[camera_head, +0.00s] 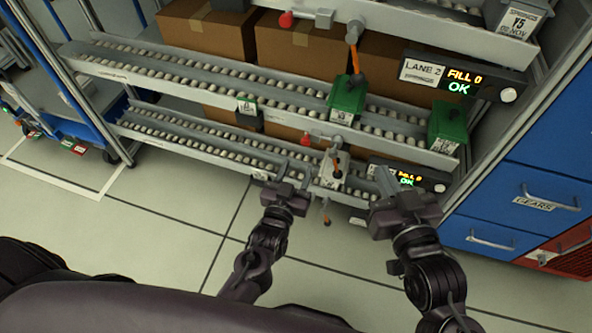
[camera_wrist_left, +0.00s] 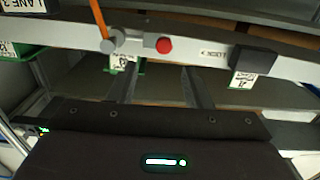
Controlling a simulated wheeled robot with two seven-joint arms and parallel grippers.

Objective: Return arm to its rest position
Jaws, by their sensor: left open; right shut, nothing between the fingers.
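My left gripper (camera_head: 294,176) is in front of the lower roller lane (camera_head: 205,137) in the head view, with its fingers pointing toward the rack. In the left wrist view its two fingers (camera_wrist_left: 157,88) stand apart with nothing between them, below the rail with a red knob (camera_wrist_left: 164,45). My right gripper (camera_head: 387,183) is further right, by the lower lane display (camera_head: 412,177). It is shut and holds nothing I can see. Both arms reach forward from the bottom of the head view.
Green boxes (camera_head: 346,98) sit on the upper roller lane, with cardboard boxes (camera_head: 213,33) behind. An orange lever (camera_head: 355,60) hangs from the upper rail. Blue drawers (camera_head: 520,200) stand right and a blue cart (camera_head: 62,95) left. The floor (camera_head: 150,225) between is clear.

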